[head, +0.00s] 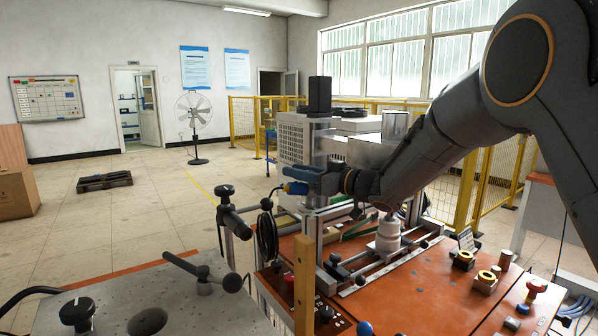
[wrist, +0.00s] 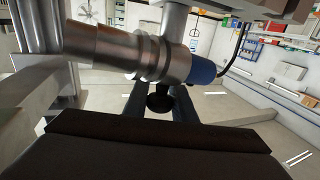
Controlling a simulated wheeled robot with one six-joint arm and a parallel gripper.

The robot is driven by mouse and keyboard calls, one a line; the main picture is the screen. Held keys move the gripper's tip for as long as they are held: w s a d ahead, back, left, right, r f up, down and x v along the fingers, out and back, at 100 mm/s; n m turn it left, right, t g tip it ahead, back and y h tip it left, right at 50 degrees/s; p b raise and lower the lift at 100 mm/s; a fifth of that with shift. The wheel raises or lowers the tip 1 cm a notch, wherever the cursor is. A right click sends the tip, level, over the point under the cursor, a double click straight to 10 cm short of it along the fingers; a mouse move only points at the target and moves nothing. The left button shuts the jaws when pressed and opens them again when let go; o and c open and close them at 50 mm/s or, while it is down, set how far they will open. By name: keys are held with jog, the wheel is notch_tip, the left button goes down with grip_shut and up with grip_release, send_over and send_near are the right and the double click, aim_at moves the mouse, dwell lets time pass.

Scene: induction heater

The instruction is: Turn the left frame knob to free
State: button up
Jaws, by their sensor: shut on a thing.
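The left frame knob (wrist: 159,103) is a small black round knob seen in the wrist view, under a metal cylinder with a blue end (wrist: 203,71). My gripper (wrist: 160,94) has its two dark fingers on either side of the knob and is shut on it. In the head view my gripper (head: 318,178) is at the metal frame's left upright (head: 318,138), where a blue part (head: 295,187) shows beside it. The knob itself is hidden there, and its turn position cannot be told.
An orange-topped bench (head: 420,295) carries the frame, a white insulator-like part (head: 388,236), rails and several small knobs. A grey table (head: 90,305) with black clamp handles stands at the front left. Yellow fencing (head: 242,120) is behind; open floor lies left.

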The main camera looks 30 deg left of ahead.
jog(key=shift+r+g, duration=0.1)
jog(key=shift+g, duration=0.2)
jog(key=o, duration=1.1)
jog(key=shift+c, duration=0.2)
notch_tip(320, 180, up, 10)
jog(key=b, duration=0.1)
jog(key=shift+b, duration=0.3)
jog(key=shift+s, duration=0.1)
